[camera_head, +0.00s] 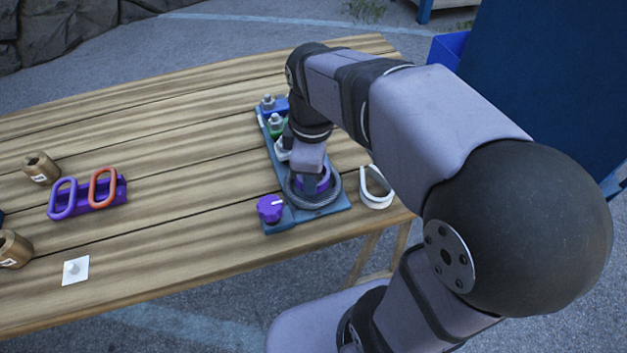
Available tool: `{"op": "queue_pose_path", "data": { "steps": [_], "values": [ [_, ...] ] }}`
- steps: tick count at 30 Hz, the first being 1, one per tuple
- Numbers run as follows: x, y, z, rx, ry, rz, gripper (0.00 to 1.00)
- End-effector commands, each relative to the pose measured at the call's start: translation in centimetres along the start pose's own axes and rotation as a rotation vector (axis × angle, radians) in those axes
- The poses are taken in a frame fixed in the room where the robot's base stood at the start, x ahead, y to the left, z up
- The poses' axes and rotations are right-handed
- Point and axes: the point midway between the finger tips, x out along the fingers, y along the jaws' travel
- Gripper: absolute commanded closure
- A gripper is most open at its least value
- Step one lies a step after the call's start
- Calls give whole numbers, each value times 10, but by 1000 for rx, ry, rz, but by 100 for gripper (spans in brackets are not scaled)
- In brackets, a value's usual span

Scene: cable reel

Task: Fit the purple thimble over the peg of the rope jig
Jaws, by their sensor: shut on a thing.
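My gripper (311,186) points down over the near end of a blue-grey board (308,216), which looks like the rope jig. Its jaws are shut on a purple piece (325,178) that appears to be the thimble, mostly hidden by the fingers and wrist. A dark grey ring (333,197), like a rope loop, surrounds the fingertips on the board. The peg under the gripper is hidden, so I cannot tell whether the purple piece is around it or above it. A purple knob (270,208) stands on the board's near-left corner.
Blue (272,106) and green (277,124) blocks with metal studs sit farther up the board. A white U-shaped piece (376,188) lies right of it. A purple rack (100,196) with purple and orange loops, wooden cylinders (40,168) and a white plate (75,269) are left.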

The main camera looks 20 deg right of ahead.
Motion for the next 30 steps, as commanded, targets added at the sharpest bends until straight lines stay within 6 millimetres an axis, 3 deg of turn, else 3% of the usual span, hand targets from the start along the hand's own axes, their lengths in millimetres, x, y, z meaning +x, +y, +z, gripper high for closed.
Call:
{"op": "queue_pose_path", "data": {
  "steps": [1,7,9,11,23,30],
  "values": [
    [30,-14,7,1,-27,-57,100],
    [30,-14,7,1,-27,-57,100],
    [30,-14,6,1,-27,-57,77],
    [30,-14,6,1,-27,-57,72],
    [29,-14,7,1,-29,-56,72],
    [11,-14,7,0,-22,-42,72]
  ]
}}
